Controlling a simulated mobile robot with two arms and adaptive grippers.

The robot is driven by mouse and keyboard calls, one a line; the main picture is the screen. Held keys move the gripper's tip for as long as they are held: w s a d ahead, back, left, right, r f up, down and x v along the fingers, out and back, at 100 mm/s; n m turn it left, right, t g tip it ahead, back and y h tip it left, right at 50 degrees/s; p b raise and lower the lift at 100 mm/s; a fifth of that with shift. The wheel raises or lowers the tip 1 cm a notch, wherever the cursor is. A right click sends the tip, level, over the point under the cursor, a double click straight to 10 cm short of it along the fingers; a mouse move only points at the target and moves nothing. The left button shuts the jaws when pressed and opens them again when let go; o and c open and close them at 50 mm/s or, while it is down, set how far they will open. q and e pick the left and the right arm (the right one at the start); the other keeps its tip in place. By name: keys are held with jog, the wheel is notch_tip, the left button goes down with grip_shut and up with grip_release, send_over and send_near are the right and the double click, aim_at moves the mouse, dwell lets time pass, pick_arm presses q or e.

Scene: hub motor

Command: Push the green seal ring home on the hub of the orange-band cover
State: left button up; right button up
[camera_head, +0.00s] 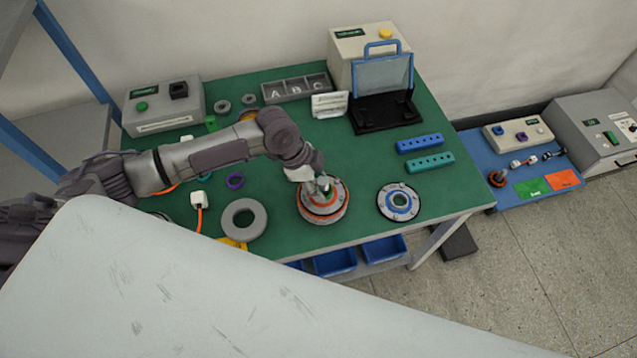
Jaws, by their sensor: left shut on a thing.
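The orange-band cover (310,212) lies on the green table near its front edge, a round grey disc with an orange band. My left gripper (323,187) points down over the cover's middle, at its hub. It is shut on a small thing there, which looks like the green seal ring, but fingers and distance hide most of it. I cannot tell how far the ring sits on the hub. My right gripper is out of view.
A blue-centred cover (399,202) lies to the right and a grey ring (243,219) to the left. Two drilled blocks, blue (420,143) and teal (430,163), lie at the right. A pale panel (200,300) blocks the foreground.

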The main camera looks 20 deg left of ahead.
pick_arm(q)
jog(key=shift+s+f, duration=0.3)
jog(key=o, duration=0.9)
jog(key=shift+w, duration=0.15)
jog(key=shift+r, duration=0.1)
jog(key=shift+w+a+r, duration=0.1)
jog(key=shift+r, duration=0.2)
jog(key=v, duration=1.1)
jog(key=shift+a+r, duration=0.1)
jog(key=shift+r, duration=0.1)
